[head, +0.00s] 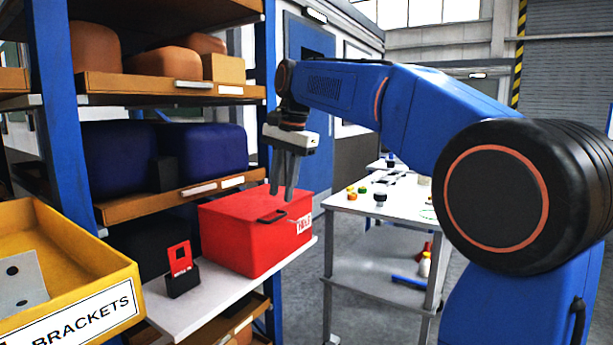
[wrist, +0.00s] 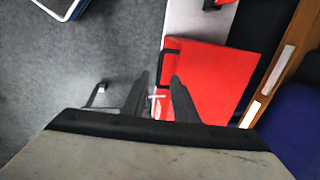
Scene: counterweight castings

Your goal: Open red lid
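The red box (head: 250,246) sits on a white shelf board, its flat red lid (head: 233,204) shut. A dark handle (head: 272,217) is on the lid near its front edge, and a white label (head: 304,223) is on the side. My gripper (head: 283,196) points down just above the lid, by the handle, with its fingers apart and nothing between them. In the wrist view the lid (wrist: 222,75) lies beyond and right of my fingertips (wrist: 160,78). A dark strip, perhaps the handle, shows along its left edge. I cannot tell if the fingers touch it.
A yellow brackets bin (head: 75,235) stands at the left. A small red-and-black item (head: 180,268) stands on the white board (head: 165,318) left of the box. Blue containers (head: 200,155) fill the shelf behind. A white cart (head: 400,205) with small items stands right, past open floor.

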